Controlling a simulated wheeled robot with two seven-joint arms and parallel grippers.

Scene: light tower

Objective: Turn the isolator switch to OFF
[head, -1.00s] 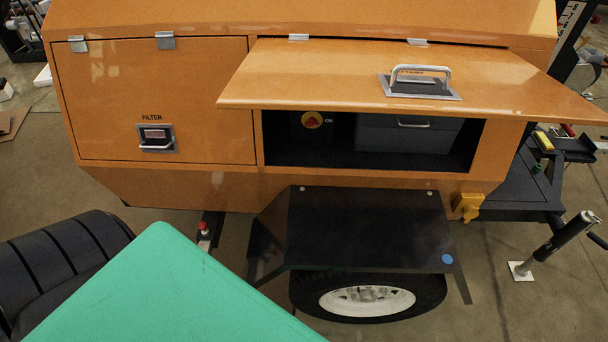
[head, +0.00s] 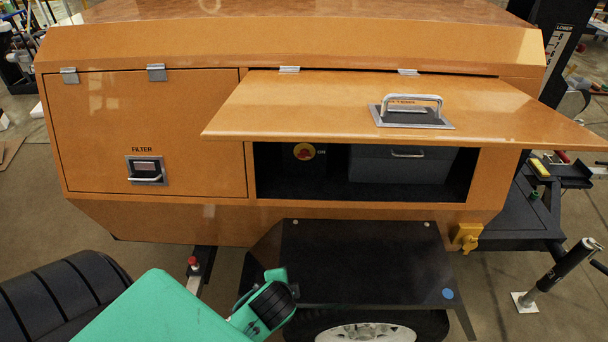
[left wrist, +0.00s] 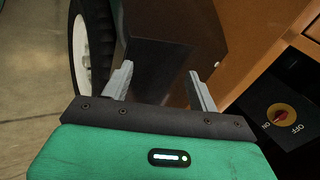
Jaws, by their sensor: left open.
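The isolator switch (head: 304,151) is a red knob on a yellow disc, inside the open compartment of the orange cabinet. In the head view an ON label shows to its right. In the left wrist view the switch (left wrist: 281,113) is at the right edge, with ON and OFF printed beside it; the knob looks turned towards ON. My left gripper (left wrist: 160,66) is open and empty, outside the compartment and apart from the switch, by the dark fender and the wheel. In the head view only my green left arm shows, low in front; its fingers are hidden. My right gripper is out of view.
The raised orange door (head: 300,108) overhangs the compartment. A grey drawer box (head: 400,166) stands inside, right of the switch. The black fender (head: 365,262) juts out below. A closed FILTER door (head: 100,110) is at the left. A yellow fitting (head: 466,236) sits at the lower right.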

